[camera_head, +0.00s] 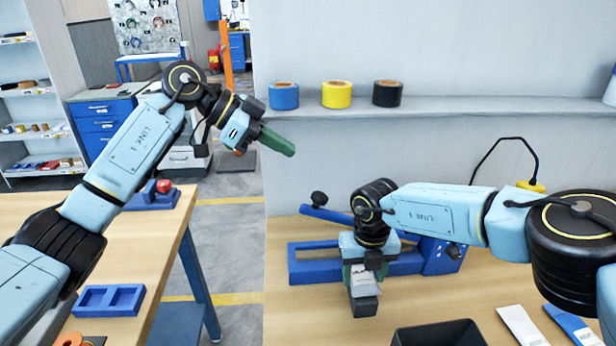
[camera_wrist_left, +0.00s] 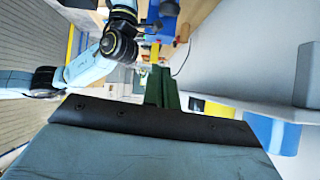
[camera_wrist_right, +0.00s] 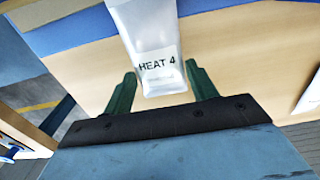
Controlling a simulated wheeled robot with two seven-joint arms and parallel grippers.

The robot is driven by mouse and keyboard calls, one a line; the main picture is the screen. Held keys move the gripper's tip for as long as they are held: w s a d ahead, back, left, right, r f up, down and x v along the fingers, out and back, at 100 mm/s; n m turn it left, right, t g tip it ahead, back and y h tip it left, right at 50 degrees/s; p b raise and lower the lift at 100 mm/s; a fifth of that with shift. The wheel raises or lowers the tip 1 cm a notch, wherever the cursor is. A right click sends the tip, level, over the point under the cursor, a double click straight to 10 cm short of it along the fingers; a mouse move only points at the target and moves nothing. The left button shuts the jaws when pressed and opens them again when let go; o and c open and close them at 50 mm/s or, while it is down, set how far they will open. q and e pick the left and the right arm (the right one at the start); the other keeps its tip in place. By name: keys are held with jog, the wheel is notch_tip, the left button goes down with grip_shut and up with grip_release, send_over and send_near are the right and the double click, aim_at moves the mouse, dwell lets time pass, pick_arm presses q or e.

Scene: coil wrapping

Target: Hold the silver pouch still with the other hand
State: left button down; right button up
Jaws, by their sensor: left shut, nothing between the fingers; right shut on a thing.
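The silver pouch (camera_wrist_right: 150,45), pale and labelled HEAT 4, is between the fingers of my right gripper (camera_wrist_right: 162,85) in the right wrist view. In the head view my right gripper (camera_head: 365,272) points down at the front of a blue bench device, shut on the pouch (camera_head: 363,286). I cannot tell whether the pouch touches the bench. My left gripper (camera_head: 277,141) is raised in the air at upper left of the device, well apart from the pouch. Its green fingers are shut and empty, and they also show in the left wrist view (camera_wrist_left: 161,88).
The blue device (camera_head: 310,270) stands on the wooden bench. A black bin (camera_head: 440,334), a white packet (camera_head: 522,326) and a blue packet (camera_head: 573,326) lie nearer the front right. A wall shelf (camera_head: 450,104) carries tape rolls. A gap separates the left table (camera_head: 165,240).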

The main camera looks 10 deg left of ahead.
pick_arm(q)
send_over(314, 195)
jog(key=d, duration=0.1)
jog(key=f, duration=0.5)
jog(key=shift+d+f, duration=0.2)
jog(key=shift+f, duration=0.15)
jog(key=f, duration=0.1)
jog(key=a+f, duration=0.1)
jog(key=f, duration=0.1)
jog(key=shift+f, duration=0.1)
jog(key=shift+a+f, duration=0.15)
jog(key=shift+f, duration=0.25)
